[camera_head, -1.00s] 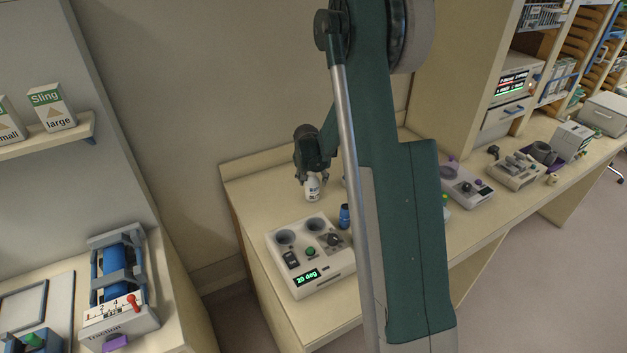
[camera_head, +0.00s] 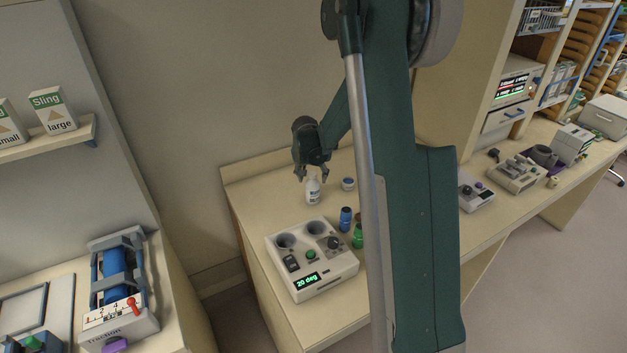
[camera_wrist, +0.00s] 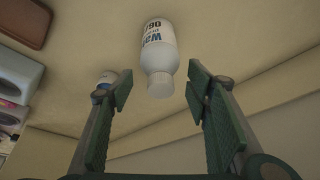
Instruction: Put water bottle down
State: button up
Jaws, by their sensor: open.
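The water bottle (camera_head: 313,190) is white with a printed label and stands upright on the counter (camera_head: 258,206) behind the grey warmer unit. In the wrist view the bottle (camera_wrist: 160,55) shows its white cap toward me, between and beyond my fingertips. My gripper (camera_head: 312,177) is open, just above the bottle in the head view, and it holds nothing. In the wrist view my gripper's fingers (camera_wrist: 158,88) are spread wide, apart from the bottle.
The warmer unit (camera_head: 312,262) with two round wells and a "20 deg" display stands in front of the bottle. A small white and blue jar (camera_head: 348,184), a blue bottle (camera_head: 346,219) and a green bottle (camera_head: 358,237) stand to the right. My arm hides part of the counter.

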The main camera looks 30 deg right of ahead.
aim_at(311, 188)
jog(key=shift+v, duration=3.35)
jog(key=shift+r, duration=0.15)
jog(key=s+a+r+n+t+y, duration=0.15)
jog(key=s+a+r+n, duration=0.25)
jog(key=s+a+r, duration=1.15)
jog(key=s+a+n+t, duration=0.1)
jog(key=s+a, duration=0.3)
jog(key=s, duration=0.8)
jog(key=s+a+n+t+y, duration=0.1)
jog(key=s+a+n, duration=0.3)
jog(key=s, duration=0.8)
jog(key=shift+s+a+r, duration=0.25)
jog(key=shift+a, duration=0.3)
jog(key=shift+y, duration=0.25)
